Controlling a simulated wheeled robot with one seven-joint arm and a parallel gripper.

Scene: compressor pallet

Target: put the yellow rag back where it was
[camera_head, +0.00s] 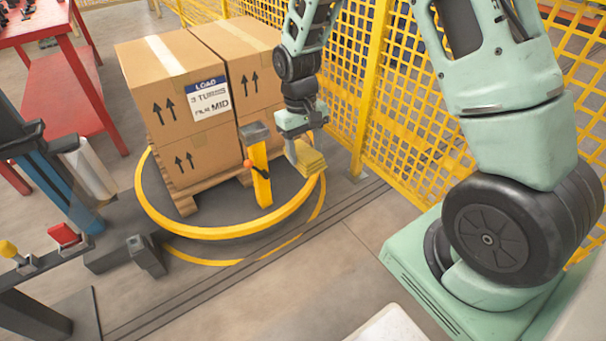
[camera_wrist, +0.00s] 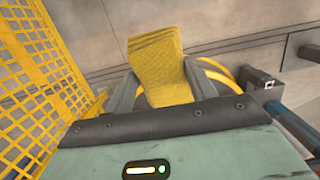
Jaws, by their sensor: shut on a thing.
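The yellow rag (camera_head: 310,158) is folded and held by my gripper (camera_head: 297,148) near the right edge of the round turntable (camera_head: 190,232). In the wrist view the rag (camera_wrist: 160,70) sits between the two grey fingers of my gripper (camera_wrist: 165,90), which are shut on it. The rag is up off the floor; whether it touches the yellow turntable rim behind it I cannot tell. Part of the rag is hidden by the fingers.
Stacked cardboard boxes (camera_head: 180,85) stand on a wooden pallet on the turntable. A yellow post (camera_head: 261,175) with a grey head stands just left of my gripper. Yellow mesh fencing (camera_head: 400,100) runs close on the right. A red table (camera_head: 70,110) stands at the far left.

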